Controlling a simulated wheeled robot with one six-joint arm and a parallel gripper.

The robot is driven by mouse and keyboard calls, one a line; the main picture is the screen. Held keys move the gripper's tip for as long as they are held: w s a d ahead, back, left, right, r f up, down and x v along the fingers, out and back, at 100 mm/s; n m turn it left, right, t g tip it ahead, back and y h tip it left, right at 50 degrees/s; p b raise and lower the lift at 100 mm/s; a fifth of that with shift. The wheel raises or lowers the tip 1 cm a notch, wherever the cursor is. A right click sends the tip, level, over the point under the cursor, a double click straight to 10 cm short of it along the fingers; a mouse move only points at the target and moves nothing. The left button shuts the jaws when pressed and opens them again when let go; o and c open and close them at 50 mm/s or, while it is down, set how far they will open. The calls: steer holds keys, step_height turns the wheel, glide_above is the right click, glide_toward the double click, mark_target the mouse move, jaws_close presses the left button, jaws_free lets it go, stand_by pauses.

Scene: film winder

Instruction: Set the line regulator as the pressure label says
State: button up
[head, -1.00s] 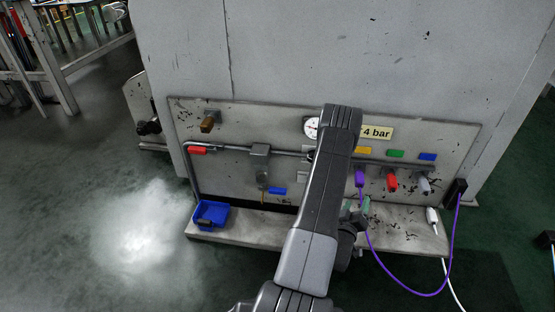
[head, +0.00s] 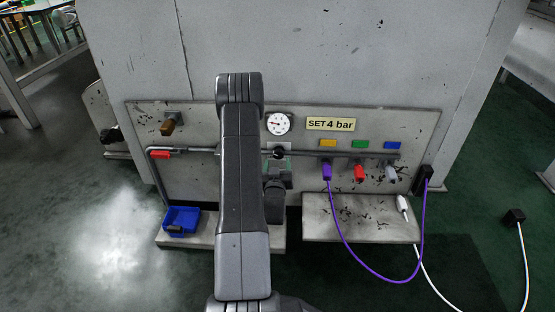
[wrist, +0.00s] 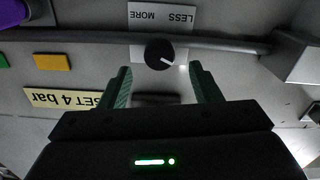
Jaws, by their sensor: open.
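The pressure label (head: 330,124) reads "SET 4 bar" on the panel; it also shows upside down in the wrist view (wrist: 62,98). A round white gauge (head: 278,123) is left of it, its reading too small to tell. The regulator knob (head: 278,153) is below the gauge. In the wrist view the black knob (wrist: 160,55) has a white pointer slanting to the lower right, beside an inverted LESS/MORE plate (wrist: 160,17). My gripper (wrist: 164,78) is open and empty, its green-padded fingers just short of the knob, which lies roughly centred between them. In the head view my gripper (head: 278,168) is partly hidden.
A grey pipe (head: 215,150) runs along the panel. Purple (head: 326,171), red (head: 359,173) and grey (head: 391,173) connectors hang at right under coloured tags. A purple cable (head: 350,250) loops below. A blue bin (head: 181,220) is on the left ledge.

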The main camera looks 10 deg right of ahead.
mark_target(278, 156)
steer(key=x, duration=0.5)
steer(key=shift+b, duration=0.4)
steer(key=shift+s, duration=0.1)
steer(key=c, duration=1)
